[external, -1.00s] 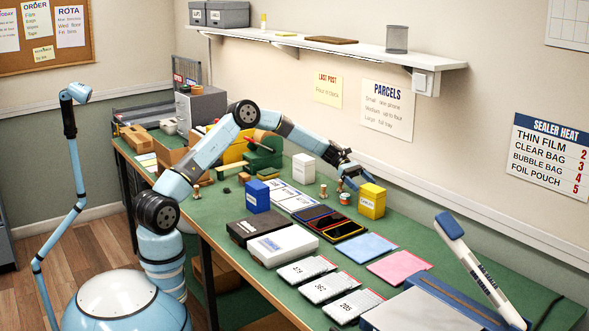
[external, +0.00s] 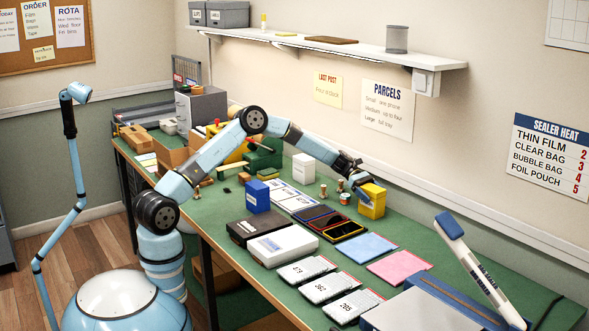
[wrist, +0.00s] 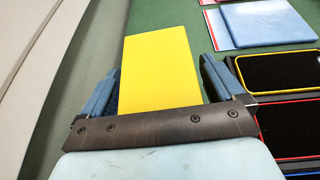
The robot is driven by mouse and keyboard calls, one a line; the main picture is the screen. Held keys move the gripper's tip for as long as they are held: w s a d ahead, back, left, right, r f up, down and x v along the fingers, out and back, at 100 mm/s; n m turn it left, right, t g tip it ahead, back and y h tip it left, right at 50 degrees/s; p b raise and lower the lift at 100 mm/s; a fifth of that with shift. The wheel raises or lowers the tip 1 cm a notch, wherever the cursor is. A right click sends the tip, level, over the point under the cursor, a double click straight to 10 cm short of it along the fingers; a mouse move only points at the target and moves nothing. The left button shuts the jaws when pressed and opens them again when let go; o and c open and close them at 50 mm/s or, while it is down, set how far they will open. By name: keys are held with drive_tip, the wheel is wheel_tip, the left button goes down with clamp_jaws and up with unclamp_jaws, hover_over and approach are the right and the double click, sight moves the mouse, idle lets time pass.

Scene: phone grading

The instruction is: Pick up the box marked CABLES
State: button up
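The yellow box (external: 371,204) stands upright on the green bench near the wall. Its front label is too small to read surely. My gripper (external: 360,188) is over its top left side. In the wrist view the box's plain yellow top (wrist: 158,68) lies between the two blue fingers of my gripper (wrist: 160,75). The fingers are open, with a gap on each side of the box. How far down they reach beside it is hard to tell.
A blue box (external: 257,196) and a white box (external: 303,167) stand farther left. Phones in dark trays (external: 337,224) lie just in front, with a blue sheet (external: 366,248) and a pink sheet (external: 399,267) to their right. The wall is close behind.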

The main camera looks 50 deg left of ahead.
drive_tip(key=c, duration=1)
drive_tip(key=shift+c, duration=0.7)
drive_tip(key=shift+r, duration=0.15)
